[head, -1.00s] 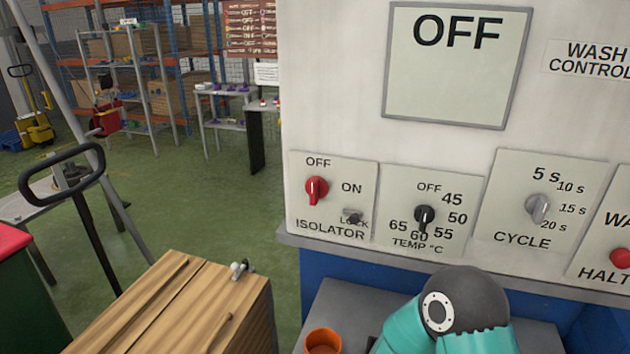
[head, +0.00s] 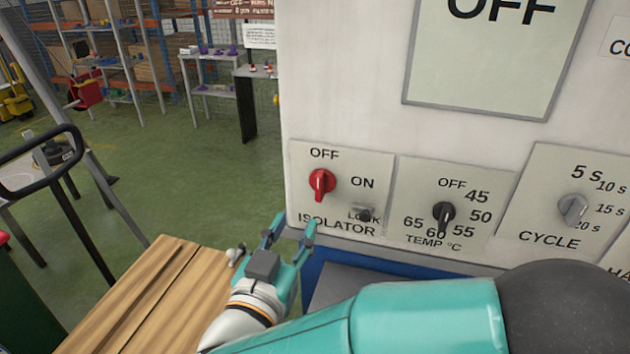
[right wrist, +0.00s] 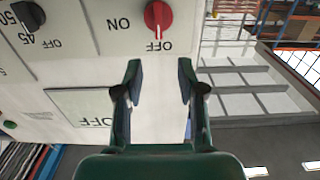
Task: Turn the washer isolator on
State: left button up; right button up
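The washer isolator is a red rotary knob (head: 321,184) on a pale panel (head: 375,170). OFF is above it and ON to its right. In the right wrist view the panel is upside down, and the white mark on the red knob (right wrist: 158,18) lies on the OFF side. A small grey lock piece (head: 364,213) is at the panel's lower right, partly covering its LOCK label. My right gripper (head: 294,224) is open and empty, below and left of the knob, not touching it. Its spread fingers also show in the right wrist view (right wrist: 159,75). My left gripper is out of view.
The display (head: 485,55) above reads OFF. Right of the isolator are a black temperature knob (head: 444,216) and a grey cycle knob (head: 573,209). A wooden box (head: 130,300) stands at lower left, close to my right gripper.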

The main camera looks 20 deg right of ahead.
aim_at(317, 183)
jog(key=p+x, duration=0.2)
jog(key=x, duration=1)
jog(key=shift+w+d, duration=0.1)
jog(key=shift+d, duration=0.05)
